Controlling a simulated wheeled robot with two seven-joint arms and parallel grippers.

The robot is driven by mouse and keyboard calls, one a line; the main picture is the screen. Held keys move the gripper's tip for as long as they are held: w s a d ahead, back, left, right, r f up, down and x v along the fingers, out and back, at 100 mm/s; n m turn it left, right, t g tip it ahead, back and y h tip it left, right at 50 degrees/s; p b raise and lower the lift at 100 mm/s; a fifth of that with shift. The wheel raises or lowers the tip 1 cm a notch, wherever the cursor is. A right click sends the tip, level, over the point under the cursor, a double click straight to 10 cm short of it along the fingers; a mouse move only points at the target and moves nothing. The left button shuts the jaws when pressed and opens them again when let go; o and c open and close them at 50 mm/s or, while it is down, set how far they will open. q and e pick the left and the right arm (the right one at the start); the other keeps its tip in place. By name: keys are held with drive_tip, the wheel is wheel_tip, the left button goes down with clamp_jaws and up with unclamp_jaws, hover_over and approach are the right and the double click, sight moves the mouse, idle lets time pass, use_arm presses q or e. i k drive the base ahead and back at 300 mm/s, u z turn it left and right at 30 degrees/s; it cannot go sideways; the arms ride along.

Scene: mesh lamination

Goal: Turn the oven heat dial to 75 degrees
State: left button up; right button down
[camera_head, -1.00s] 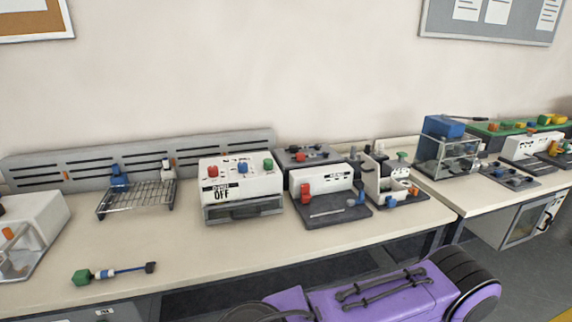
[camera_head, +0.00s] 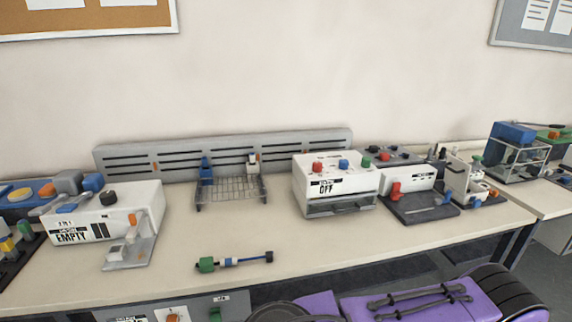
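A white box-shaped machine (camera_head: 337,185), which looks like the oven, stands on the bench right of centre. Its dark label reads OFF, and a grey drawer-like front (camera_head: 340,206) with a dark handle is below. On top are a red knob (camera_head: 317,167), a blue knob (camera_head: 343,164) and a green knob (camera_head: 366,163). I cannot tell which is the heat dial, and no degree marks are readable. Neither of my grippers is in view.
A white machine labelled EMPTY (camera_head: 82,227) stands at the left. A wire rack (camera_head: 232,191) is left of the OFF machine. A green-ended tool (camera_head: 232,261) lies near the bench's front. More devices (camera_head: 410,183) stand close on its right. The bench before the OFF machine is clear.

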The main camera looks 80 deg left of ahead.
sight(317, 166)
drive_tip(key=k, duration=0.3)
drive_tip(key=u, duration=1)
